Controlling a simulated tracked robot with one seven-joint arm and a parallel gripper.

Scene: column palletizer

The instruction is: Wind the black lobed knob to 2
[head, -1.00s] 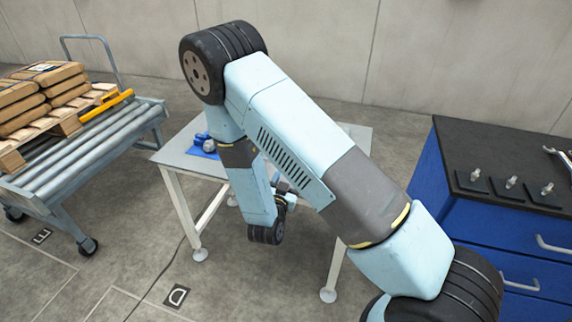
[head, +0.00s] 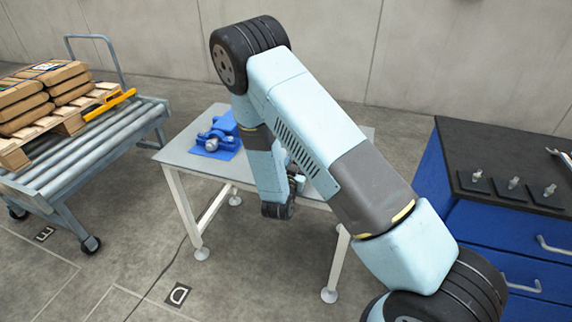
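No black lobed knob can be made out; my arm covers the middle of the grey table (head: 184,155). A blue device (head: 222,132) with a grey metal part (head: 212,144) stands at the table's left end, partly behind my arm. My gripper is hidden behind my own arm, so its fingers and anything near them do not show. A small pale blue part of my arm's far end shows beside the lower wrist joint, over the table's front edge.
A roller cart (head: 95,143) with a pallet of brown sacks (head: 45,90) stands on the left. A blue drawer cabinet (head: 490,225) with several small metal fittings on its black top (head: 490,150) stands on the right. A cable lies on the floor.

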